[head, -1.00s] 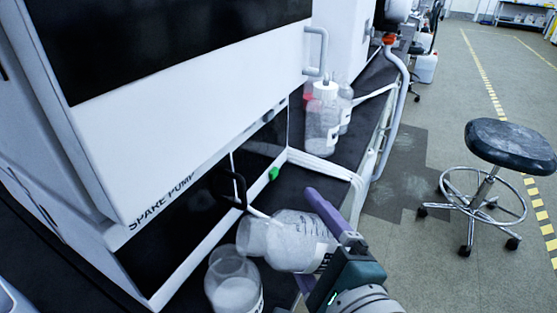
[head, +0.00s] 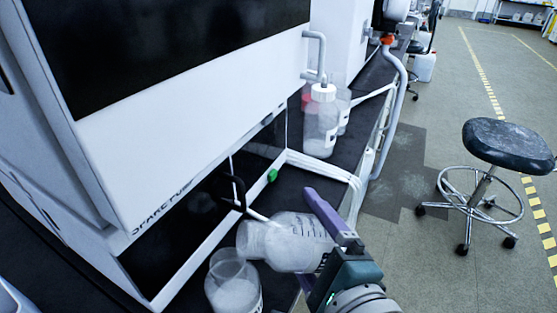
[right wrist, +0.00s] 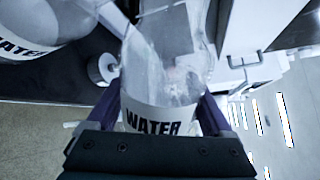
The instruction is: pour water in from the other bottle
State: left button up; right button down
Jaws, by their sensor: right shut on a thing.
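My right gripper (head: 322,222) is shut on a clear water bottle (head: 290,243), which lies tilted almost on its side with its mouth to the left. The right wrist view shows this bottle (right wrist: 165,75) between the purple fingers, with a WATER label and liquid inside. Another clear bottle (head: 232,288) stands upright and open on the bench, just below and left of the tilted bottle's mouth. It shows at the upper left of the right wrist view (right wrist: 40,25), also labelled WATER. I cannot tell whether water is flowing. My left gripper is not in view.
A large white instrument (head: 190,110) fills the left, close to both bottles. White-capped bottles (head: 321,120) stand farther back on the dark bench, near white tubing (head: 320,166). A stool (head: 505,145) stands on the floor at right.

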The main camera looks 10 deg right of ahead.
jog(key=shift+r, duration=0.2)
dwell(0.3)
jog(key=shift+r+n+p, duration=0.25)
jog(key=shift+n+p, duration=0.15)
jog(key=shift+p, duration=0.15)
jog(key=shift+r+n+p, duration=0.2)
jog(key=shift+n+p, duration=0.1)
jog(key=shift+p, duration=0.1)
jog(key=shift+d+r, duration=0.1)
jog(key=shift+r+p, duration=0.2)
jog(key=shift+p, duration=0.25)
